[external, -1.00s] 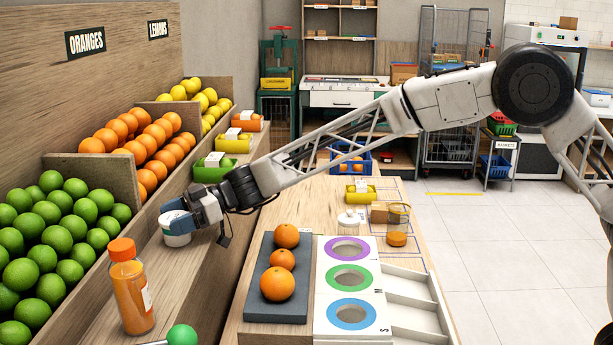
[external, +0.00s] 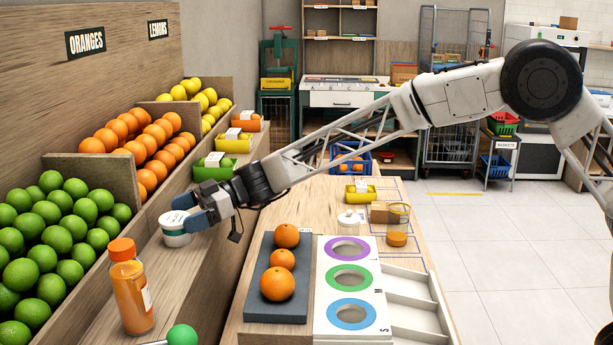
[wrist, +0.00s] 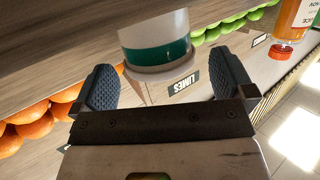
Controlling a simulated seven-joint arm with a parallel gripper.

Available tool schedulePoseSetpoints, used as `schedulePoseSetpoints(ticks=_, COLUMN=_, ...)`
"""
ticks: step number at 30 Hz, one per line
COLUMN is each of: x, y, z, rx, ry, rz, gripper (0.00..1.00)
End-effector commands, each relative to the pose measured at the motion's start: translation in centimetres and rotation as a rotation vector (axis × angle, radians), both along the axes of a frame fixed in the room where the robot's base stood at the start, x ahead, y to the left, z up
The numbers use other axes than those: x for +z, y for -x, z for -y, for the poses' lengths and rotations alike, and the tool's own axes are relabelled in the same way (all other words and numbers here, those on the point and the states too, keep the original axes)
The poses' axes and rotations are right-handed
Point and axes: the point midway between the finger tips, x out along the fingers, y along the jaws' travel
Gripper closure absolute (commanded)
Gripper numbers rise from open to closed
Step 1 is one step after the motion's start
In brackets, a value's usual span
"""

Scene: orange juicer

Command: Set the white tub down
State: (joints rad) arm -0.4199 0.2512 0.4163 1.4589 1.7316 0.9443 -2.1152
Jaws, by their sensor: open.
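The white tub (external: 175,229) with a green band stands upright on the wooden ledge in front of the fruit bins. In the wrist view the tub (wrist: 155,42) is just beyond the fingertips, between their lines. My gripper (external: 190,212) is at the tub's right side, with its fingers apart. In the wrist view my gripper (wrist: 160,85) is open, with clear gaps between each dark ribbed finger and the tub. The underside of the tub is hidden in the external view.
An orange juice bottle (external: 130,287) stands nearer on the same ledge. Limes (external: 45,235) and oranges (external: 135,140) fill the bins behind. A dark tray (external: 262,312) with oranges lies on the lower counter to the right.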

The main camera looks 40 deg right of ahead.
Motion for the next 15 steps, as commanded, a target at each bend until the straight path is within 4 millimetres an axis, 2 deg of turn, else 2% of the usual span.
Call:
schedulePoseSetpoints(ticks=9, x=1.0, y=0.7, z=3.3, rx=-0.002, ry=-0.001, rz=0.000, gripper=0.00)
schedulePoseSetpoints(ticks=15, x=1.1, y=0.9, z=4.6, rx=0.000, ry=0.000, rz=-0.001, gripper=0.00)
